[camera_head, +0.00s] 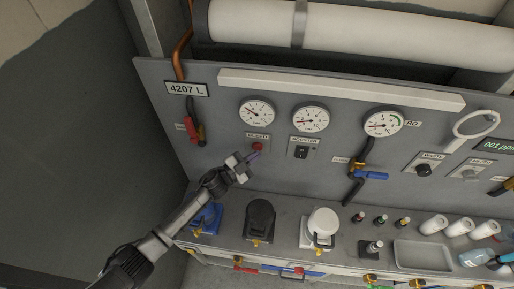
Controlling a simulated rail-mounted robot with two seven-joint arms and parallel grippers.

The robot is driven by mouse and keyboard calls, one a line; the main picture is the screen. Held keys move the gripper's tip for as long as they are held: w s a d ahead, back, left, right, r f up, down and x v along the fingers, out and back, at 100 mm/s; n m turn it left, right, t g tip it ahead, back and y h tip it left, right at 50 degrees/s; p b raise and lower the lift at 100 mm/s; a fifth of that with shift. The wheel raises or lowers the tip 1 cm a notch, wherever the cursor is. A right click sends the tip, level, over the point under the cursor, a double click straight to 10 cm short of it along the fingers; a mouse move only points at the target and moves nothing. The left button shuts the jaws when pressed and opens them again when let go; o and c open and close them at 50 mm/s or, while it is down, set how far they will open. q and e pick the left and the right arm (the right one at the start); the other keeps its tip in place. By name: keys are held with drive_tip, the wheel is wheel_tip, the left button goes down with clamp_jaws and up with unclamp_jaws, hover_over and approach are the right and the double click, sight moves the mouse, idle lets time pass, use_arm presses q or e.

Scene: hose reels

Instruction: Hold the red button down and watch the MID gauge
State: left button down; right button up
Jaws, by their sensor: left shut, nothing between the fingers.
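The red button (257,146) sits on a small plate under a label that seems to read BLEED, low on the grey panel. My left gripper (252,157) is shut and empty, with its fingertips just below the button; I cannot tell whether they touch it. Three white round gauges are above: a left one (256,112), a middle one (311,119) and a right one (383,124) with a green arc. The middle gauge's needle seems to point left; its numbers and any MID marking are too small to read. My right gripper is not in view.
A black BOOSTER switch (302,152) is right of the button. A red-handled valve (193,129) is at left, a blue-handled valve (371,175) at right. Blue, black and white lidded items, several small bottles and a grey tray (424,257) occupy the shelf below.

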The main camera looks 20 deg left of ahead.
use_arm(q)
drive_tip(key=shift+w+a, duration=0.1)
drive_tip(key=shift+w, duration=0.15)
idle(0.3)
drive_tip(key=shift+w+a+b, duration=0.1)
drive_tip(key=shift+w+b, duration=0.25)
drive_tip(key=shift+w, duration=0.2)
idle(0.5)
idle(0.5)
idle(0.8)
